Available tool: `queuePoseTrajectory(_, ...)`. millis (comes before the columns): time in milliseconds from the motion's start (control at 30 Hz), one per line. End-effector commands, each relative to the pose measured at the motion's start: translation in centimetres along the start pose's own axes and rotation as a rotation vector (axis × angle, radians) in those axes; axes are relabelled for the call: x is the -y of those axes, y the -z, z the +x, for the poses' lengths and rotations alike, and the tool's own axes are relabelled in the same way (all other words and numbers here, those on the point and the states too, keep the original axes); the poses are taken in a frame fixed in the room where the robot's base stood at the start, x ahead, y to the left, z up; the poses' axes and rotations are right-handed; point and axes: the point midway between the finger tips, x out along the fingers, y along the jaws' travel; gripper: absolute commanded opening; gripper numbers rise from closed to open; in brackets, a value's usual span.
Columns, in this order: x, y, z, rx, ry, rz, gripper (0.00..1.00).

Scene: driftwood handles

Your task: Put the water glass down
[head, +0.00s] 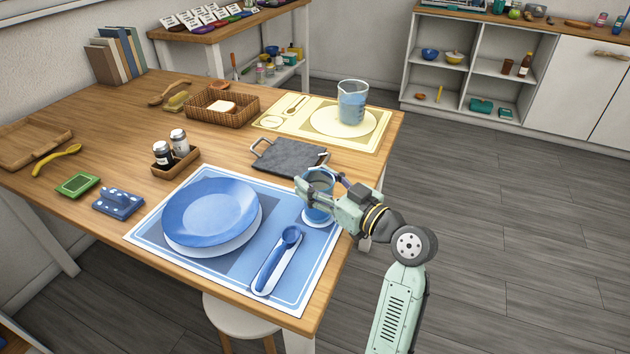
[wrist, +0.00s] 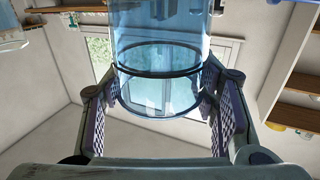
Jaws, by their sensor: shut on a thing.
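The water glass (head: 318,207) is clear and bluish, at the right edge of the blue placemat (head: 300,291). My gripper (head: 317,187) reaches in from the right and is shut around the glass's side. In the wrist view the glass (wrist: 165,40) sits between the two patterned finger pads of my gripper (wrist: 162,105). The glass looks upright, over or on a pale round spot (head: 318,222) printed on the mat. Whether its base touches the mat cannot be told, as the fingers hide part of it.
A blue plate (head: 210,212) and a blue spoon (head: 277,258) lie left of the glass. A grey slate tray (head: 289,158) is just behind my gripper. A measuring jug (head: 352,102) stands on the yellow placemat (head: 270,122). The table's right edge is close.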

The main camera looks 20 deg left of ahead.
Motion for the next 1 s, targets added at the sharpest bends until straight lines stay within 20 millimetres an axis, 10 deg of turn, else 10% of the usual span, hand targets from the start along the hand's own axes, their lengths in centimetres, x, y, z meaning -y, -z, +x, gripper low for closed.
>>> queuePoseTrajectory(267, -0.01, -0.28, 0.01, -0.001, 0.0, -0.001, 0.02)
queuePoseTrajectory(300, -0.01, -0.22, 0.02, 0.0, 0.0, -0.001, 0.55)
queuePoseTrajectory(600, -0.01, -0.17, 0.02, 0.0, 0.0, 0.0, 0.74)
queuePoseTrajectory(1000, -0.06, 0.24, -0.15, 0.0, -0.001, 0.0, 0.74)
